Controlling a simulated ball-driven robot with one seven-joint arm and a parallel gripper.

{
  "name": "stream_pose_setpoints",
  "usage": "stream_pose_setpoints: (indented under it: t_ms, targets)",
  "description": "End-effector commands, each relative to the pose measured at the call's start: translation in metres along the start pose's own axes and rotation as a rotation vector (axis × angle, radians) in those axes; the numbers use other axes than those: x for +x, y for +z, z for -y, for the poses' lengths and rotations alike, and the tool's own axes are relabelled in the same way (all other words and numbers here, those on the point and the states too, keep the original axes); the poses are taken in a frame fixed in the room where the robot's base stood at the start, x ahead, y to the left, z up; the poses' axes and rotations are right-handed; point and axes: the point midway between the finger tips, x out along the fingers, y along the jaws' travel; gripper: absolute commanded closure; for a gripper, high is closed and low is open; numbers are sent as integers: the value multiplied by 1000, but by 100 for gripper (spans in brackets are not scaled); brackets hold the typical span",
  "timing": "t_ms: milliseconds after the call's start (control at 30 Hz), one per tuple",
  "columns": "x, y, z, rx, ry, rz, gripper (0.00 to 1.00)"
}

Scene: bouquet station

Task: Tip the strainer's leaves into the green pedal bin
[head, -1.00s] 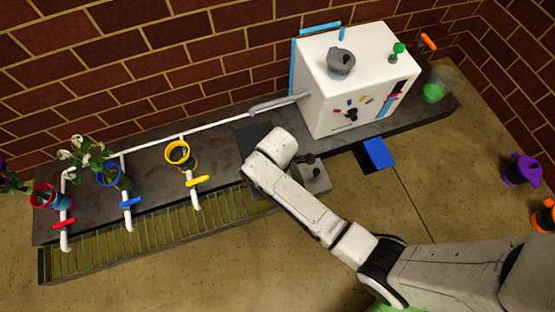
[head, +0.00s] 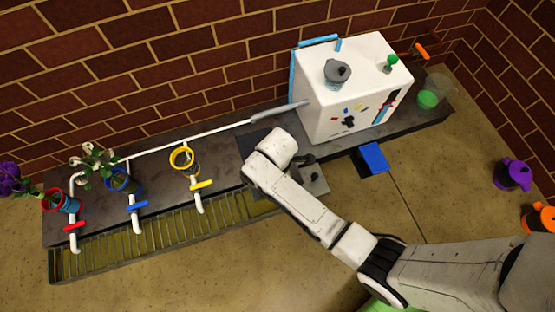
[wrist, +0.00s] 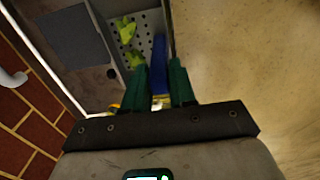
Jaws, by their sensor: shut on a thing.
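In the wrist view, my gripper (wrist: 160,88) has green fingers closed around a blue handle (wrist: 159,60). Beside the handle is the grey perforated strainer (wrist: 146,22), set in or over a recess in the dark counter. Green leaves (wrist: 126,30) lie on it, with another leaf (wrist: 133,58) nearer my fingers. In the head view, my arm hides the gripper and the handle. A green patch (head: 376,306) shows at the bottom edge, mostly covered by my arm; I cannot tell whether it is the green pedal bin.
A purple bin (head: 514,174) and an orange bin (head: 541,219) stand on the floor at right. Potted plants and valves line the counter's left. The floor in front is clear.

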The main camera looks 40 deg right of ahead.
Motion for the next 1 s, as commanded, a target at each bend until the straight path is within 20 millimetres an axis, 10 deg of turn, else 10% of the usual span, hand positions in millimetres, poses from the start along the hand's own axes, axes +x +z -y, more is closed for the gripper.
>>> stream_pose_setpoints:
  t_ms: [1000]
  targets:
    - [-52,0,0,0,1,0,100]
